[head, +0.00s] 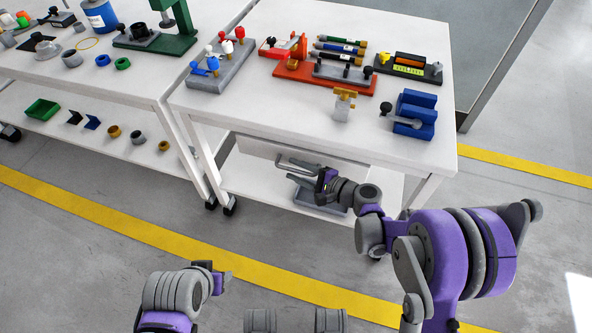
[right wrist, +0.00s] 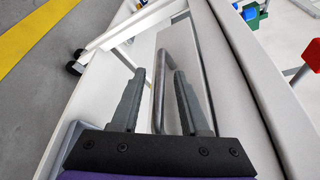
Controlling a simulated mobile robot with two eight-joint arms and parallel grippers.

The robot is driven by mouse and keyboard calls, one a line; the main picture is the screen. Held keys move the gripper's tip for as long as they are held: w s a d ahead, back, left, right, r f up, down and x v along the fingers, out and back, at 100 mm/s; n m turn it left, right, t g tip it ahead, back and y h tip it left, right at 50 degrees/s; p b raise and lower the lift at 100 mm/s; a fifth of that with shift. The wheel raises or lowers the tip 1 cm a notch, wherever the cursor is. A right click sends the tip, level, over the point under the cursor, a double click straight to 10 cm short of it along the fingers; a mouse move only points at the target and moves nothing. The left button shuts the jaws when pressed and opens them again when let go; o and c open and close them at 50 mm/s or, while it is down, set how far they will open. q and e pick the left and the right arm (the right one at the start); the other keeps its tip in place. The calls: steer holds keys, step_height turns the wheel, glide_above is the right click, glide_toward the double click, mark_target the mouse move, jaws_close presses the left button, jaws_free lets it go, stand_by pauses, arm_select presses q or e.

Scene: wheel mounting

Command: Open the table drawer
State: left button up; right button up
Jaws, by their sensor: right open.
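The white table drawer (head: 262,148) sits under the tabletop of the right-hand table and looks closed. Its grey bar handle (head: 296,163) sticks out from the front. My right gripper (head: 316,182) is at the handle, open and empty.
The tabletop (head: 270,105) above holds several fixtures, including a blue block (head: 415,115) and a brass-coloured part (head: 344,103) near the front edge. A grey object (head: 322,197) lies on the lower shelf, partly behind my right gripper. A second table (head: 120,85) stands at left. The floor in front is clear.

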jaws_close()
stand_by(1.5)
